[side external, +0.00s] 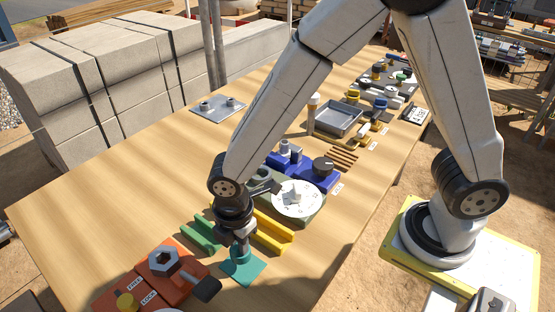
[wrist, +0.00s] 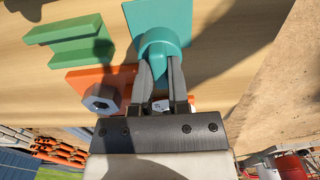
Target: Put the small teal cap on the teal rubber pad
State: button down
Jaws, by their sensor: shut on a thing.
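The teal rubber pad (side external: 243,270) lies flat on the wooden table, directly below my gripper (side external: 240,246) in the side view. In the wrist view the pad (wrist: 150,15) extends beyond the fingertips. The small teal cap (wrist: 166,45) is round and sits between the two fingers of my gripper (wrist: 160,66), which is shut on it. The cap appears over the near part of the pad. I cannot tell whether it touches the pad. In the side view the fingers and the similar colour make the cap hard to make out.
An orange lock fixture (side external: 180,278) with a hex nut stands left of the pad. Green (side external: 200,236) and yellow (side external: 272,232) channel blocks lie behind it. A round white dial fixture (side external: 297,199) stands farther back. Bare table lies to the pad's right.

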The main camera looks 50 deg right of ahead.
jog(key=shift+f, duration=1.75)
jog(key=shift+f, duration=0.15)
jog(key=c, duration=0.6)
grip_release()
jog(key=shift+r, duration=6.2)
